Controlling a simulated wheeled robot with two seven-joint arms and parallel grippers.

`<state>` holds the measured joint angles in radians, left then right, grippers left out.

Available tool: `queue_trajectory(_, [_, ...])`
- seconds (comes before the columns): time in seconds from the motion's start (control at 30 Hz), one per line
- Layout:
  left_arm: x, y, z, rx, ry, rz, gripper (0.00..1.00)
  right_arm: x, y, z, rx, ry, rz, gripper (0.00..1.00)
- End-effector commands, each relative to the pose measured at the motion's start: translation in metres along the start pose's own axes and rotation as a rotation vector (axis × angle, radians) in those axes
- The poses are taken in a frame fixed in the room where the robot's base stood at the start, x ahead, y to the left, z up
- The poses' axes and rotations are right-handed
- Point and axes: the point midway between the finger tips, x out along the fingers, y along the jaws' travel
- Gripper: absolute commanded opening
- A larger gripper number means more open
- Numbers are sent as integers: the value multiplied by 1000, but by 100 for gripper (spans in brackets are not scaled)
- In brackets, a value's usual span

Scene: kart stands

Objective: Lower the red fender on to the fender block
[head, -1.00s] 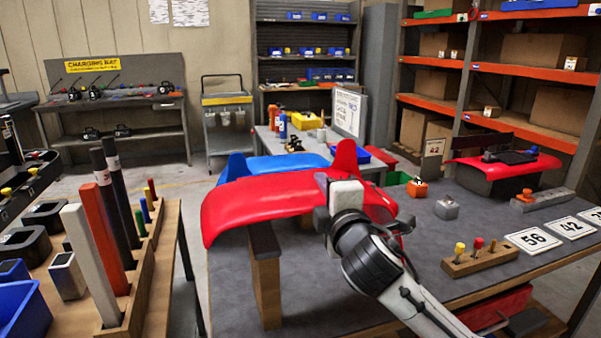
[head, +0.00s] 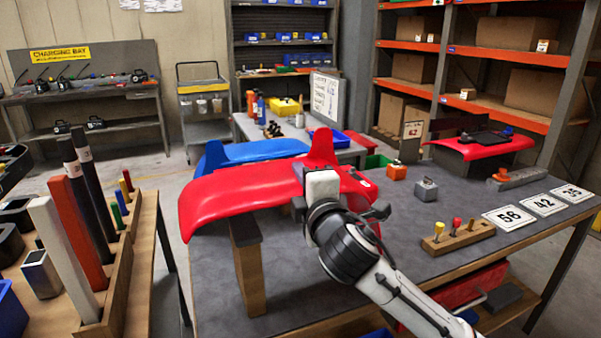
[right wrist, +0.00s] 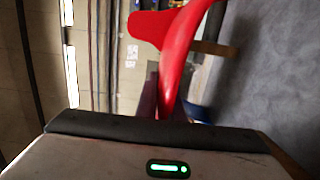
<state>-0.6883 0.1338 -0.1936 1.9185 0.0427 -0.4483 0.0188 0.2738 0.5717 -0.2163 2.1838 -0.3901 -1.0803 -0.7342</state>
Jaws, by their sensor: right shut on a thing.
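The red fender (head: 240,193) is a long curved shell with an upright fin, and it hangs over the grey bench top in the head view. My right gripper (head: 325,195) is shut on its near edge, toward its right end. The fender block (head: 249,272) is a wooden post with a dark top pad, standing under the left part of the fender. The fender hides part of the pad, and I cannot tell whether they touch. In the right wrist view the fender (right wrist: 178,60) rises from between the fingers, which are mostly hidden. My left gripper is out of view.
A blue fender (head: 250,151) lies behind the red one. On the bench to the right are an orange block (head: 396,172), a grey weight (head: 426,190), a peg rack (head: 458,238) and number cards (head: 508,218). A rack of upright bars (head: 75,235) stands at left.

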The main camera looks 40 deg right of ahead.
Motion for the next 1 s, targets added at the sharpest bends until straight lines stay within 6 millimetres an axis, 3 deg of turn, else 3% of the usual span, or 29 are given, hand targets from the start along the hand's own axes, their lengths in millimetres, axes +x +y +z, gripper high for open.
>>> queue_trajectory(0.3, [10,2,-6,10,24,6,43,0,-22,0,1,0,6,0])
queue_trajectory(0.7, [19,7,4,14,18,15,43,0,-49,0,1,0,5,0])
queue_trajectory(1.0, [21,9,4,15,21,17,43,0,-57,0,1,0,6,0])
